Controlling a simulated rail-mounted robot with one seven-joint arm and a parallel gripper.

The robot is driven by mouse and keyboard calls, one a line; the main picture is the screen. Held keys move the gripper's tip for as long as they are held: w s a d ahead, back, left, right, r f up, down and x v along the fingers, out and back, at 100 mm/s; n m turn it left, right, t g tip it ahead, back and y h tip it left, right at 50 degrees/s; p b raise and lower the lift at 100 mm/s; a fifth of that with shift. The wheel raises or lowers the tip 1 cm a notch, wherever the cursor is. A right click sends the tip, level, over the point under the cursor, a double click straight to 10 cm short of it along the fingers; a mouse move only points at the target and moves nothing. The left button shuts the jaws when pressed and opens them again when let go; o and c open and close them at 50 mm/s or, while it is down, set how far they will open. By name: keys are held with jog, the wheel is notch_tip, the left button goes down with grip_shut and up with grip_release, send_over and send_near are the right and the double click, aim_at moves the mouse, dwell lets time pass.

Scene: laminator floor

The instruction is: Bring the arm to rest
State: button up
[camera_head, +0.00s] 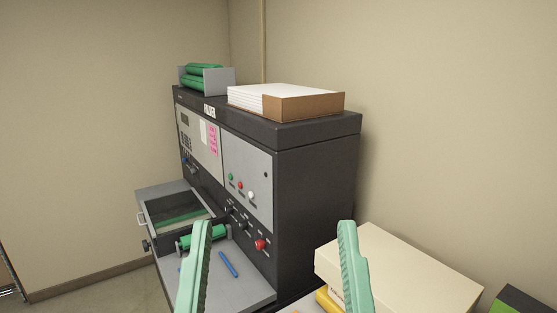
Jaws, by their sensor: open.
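My gripper (274,232) shows at the bottom middle of the view. Its two pale green fingers stand wide apart, with nothing between them. The left finger overlaps the grey shelf at the front of the dark laminator (315,185). The right finger overlaps a cream box (410,268). The rest of my arm is out of view.
An open drawer (142,218) sticks out of the machine. A green roller (217,232) and a blue pen-like object (228,264) are by the shelf. A paper box (310,107) and a holder of green rolls (218,80) stand on top. Something yellow (325,299) is beside the cream box.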

notch_tip(320, 180, up, 10)
jog(key=p, duration=0.6)
dwell(0.4)
